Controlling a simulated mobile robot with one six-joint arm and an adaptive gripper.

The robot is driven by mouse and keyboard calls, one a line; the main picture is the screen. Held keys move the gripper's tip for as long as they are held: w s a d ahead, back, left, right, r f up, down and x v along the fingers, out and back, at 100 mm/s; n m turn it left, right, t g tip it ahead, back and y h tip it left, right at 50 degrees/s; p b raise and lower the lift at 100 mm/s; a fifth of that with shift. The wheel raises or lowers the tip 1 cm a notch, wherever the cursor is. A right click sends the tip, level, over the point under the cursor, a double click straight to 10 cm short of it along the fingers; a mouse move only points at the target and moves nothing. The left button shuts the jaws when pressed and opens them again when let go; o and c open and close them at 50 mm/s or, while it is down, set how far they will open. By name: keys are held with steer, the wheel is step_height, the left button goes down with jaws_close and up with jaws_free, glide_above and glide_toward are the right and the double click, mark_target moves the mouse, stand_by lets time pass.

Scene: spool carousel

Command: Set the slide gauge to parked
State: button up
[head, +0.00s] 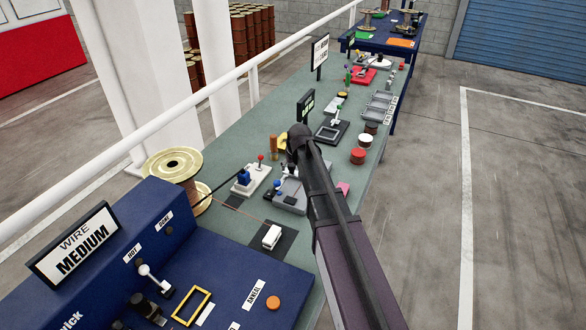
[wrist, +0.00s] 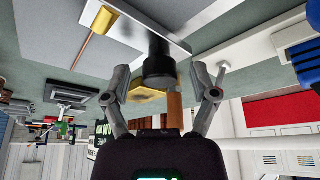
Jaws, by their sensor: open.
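No label marks the slide gauge, so I cannot tell for sure which device it is. A grey device (head: 290,198) with small upright parts lies on the green bench below my arm, partly hidden by it. My gripper (wrist: 160,70) is open. In the upside-down wrist view, a black cylindrical post (wrist: 158,60) stands between the fingertips in the picture; contact is not visible. A copper-coloured rod with a tan end (wrist: 101,22) is beside it. In the head view the wrist hides the fingers.
A white-based device with a blue block (head: 243,178) and red knob stands left of the grey one. A brown cylinder (head: 273,142) and yellow hexagonal piece (wrist: 146,93) stand close behind. A wire spool (head: 173,164) and blue panel (head: 110,240) are nearer. Red and white round pieces line the right edge.

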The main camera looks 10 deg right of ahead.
steer(key=shift+c, duration=0.2)
jaws_close()
steer(key=w+d, duration=0.2)
steer(key=w, duration=0.1)
steer(key=w+d, duration=0.2)
steer(key=w, duration=0.1)
steer(key=w+d, duration=0.2)
steer(key=w, duration=0.1)
steer(key=shift+w+d, duration=0.1)
steer(key=shift+d, duration=0.15)
steer(key=shift+o, duration=0.2)
jaws_free()
steer(key=shift+w+d, duration=0.1)
